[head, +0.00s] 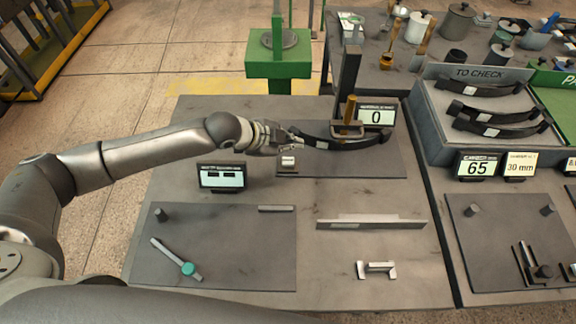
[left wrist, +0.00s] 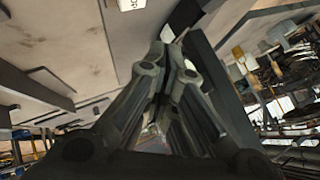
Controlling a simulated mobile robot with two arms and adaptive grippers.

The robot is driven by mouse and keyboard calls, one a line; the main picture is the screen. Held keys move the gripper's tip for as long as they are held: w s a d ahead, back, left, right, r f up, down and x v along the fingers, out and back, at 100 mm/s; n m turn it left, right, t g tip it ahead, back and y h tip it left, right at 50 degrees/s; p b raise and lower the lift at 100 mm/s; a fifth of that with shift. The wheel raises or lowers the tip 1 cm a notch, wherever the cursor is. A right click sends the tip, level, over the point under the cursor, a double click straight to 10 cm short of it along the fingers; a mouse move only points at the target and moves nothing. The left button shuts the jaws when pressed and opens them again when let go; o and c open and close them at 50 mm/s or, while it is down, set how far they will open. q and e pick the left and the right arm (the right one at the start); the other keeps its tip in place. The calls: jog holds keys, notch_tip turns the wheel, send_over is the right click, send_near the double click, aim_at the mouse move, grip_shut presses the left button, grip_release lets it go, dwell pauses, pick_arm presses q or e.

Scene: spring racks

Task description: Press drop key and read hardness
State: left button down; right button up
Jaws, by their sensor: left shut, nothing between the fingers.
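The hardness tester has a dark column (head: 347,72), a brass plunger (head: 350,108) and a dark base plate (head: 372,163). A black curved leaf spring (head: 352,142) lies across it under the plunger. The tester's display (head: 376,117) reads 0. A small pale key-like block (head: 288,161) sits at the left end of the base plate. My left gripper (head: 290,138) is shut and empty, just above and behind this block, by the spring's left end. Contact with either cannot be told. Its closed fingers (left wrist: 168,50) fill the middle of the left wrist view. My right gripper is not in view.
A second display (head: 221,177) showing dashes stands left of the base plate. A rack (head: 440,128) marked TO CHECK holds several black springs at the right, with displays reading 65 (head: 477,166) and 30 mm (head: 521,165) before it. A flat bar (head: 372,222) lies in front.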

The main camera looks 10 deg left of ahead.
aim_at(290, 163)
pick_arm(q)
notch_tip(290, 163, down, 2)
jog(key=shift+f+b, duration=0.1)
jog(key=shift+b, duration=0.45)
jog(key=shift+f+b, duration=0.3)
jog(key=shift+f, duration=0.55)
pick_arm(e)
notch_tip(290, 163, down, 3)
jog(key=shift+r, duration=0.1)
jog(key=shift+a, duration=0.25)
pick_arm(q)
jog(key=shift+f, duration=0.2)
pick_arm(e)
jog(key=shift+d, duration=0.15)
pick_arm(q)
jog(key=shift+f, duration=0.3)
